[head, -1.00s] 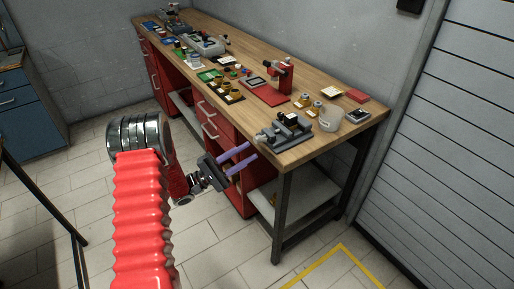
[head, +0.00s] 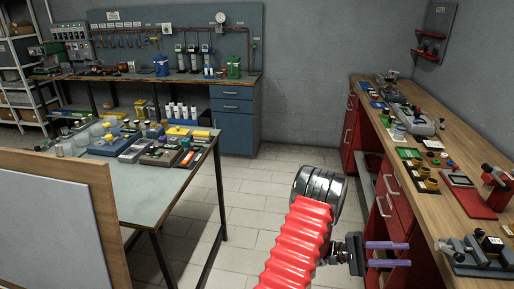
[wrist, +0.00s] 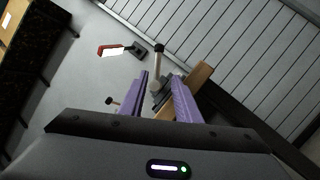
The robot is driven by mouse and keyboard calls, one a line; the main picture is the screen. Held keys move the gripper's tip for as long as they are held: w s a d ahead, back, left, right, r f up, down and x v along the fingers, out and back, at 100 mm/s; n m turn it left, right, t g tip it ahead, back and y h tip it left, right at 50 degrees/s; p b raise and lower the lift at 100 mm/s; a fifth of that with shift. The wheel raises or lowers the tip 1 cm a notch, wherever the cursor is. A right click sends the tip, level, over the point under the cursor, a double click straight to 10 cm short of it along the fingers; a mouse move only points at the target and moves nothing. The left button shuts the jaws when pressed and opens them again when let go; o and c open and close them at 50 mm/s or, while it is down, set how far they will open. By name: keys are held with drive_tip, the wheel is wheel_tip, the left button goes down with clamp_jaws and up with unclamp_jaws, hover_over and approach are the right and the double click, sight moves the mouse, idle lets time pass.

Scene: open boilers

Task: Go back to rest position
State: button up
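My gripper (head: 408,254) is in the lower right of the head view, at the end of my red arm. Its two purple fingers are parallel and apart, with nothing visible between them. It is beside the front of the wooden workbench (head: 421,186), above the floor and near the red drawers (head: 390,205). In the wrist view my gripper (wrist: 162,98) also shows its purple fingers apart. A grey vise-like device (wrist: 159,88) and a bench edge (wrist: 190,88) appear beyond them.
A grey-topped table (head: 150,190) with small parts stands left of my arm, and a wood-edged board (head: 85,170) is at the lower left. A blue cabinet (head: 236,120) and bench stand at the back. Tiled floor (head: 245,200) is clear between the tables.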

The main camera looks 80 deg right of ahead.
idle(0.3)
drive_tip(key=w+a+f+n+t+y, duration=0.2)
drive_tip(key=a+f+t+y, duration=0.1)
drive_tip(key=a+f+t, duration=0.4)
drive_tip(key=w+a+r+n+t+h, duration=0.2)
drive_tip(key=w+a+r+t+h, duration=0.15)
drive_tip(key=w, duration=1.15)
drive_tip(key=w+a+r+n+t+h, duration=0.1)
drive_tip(key=w+a+r+t+h, duration=0.2)
drive_tip(key=w, duration=1.3)
drive_tip(key=w+a+r+n+t+h, duration=0.1)
drive_tip(key=w+a+r+n+t, duration=0.25)
drive_tip(key=w, duration=1.15)
drive_tip(key=w+a+r+n+t+h, duration=0.1)
drive_tip(key=w+a+r+t, duration=0.2)
drive_tip(key=w+a, duration=0.35)
drive_tip(key=w+a+r+n+t+h, duration=0.1)
drive_tip(key=w+a+r+t, duration=0.3)
drive_tip(key=a, duration=0.3)
drive_tip(key=w+a+r+n+t+y, duration=0.1)
drive_tip(key=a+r+n+t, duration=0.1)
drive_tip(key=a, duration=0.6)
drive_tip(key=w+a+r+n+t+y, duration=0.1)
drive_tip(key=w+a+r+n+t, duration=0.1)
drive_tip(key=a+r, duration=0.3)
drive_tip(key=a+n, duration=0.1)
drive_tip(key=a, duration=0.2)
drive_tip(key=shift+w, duration=0.15)
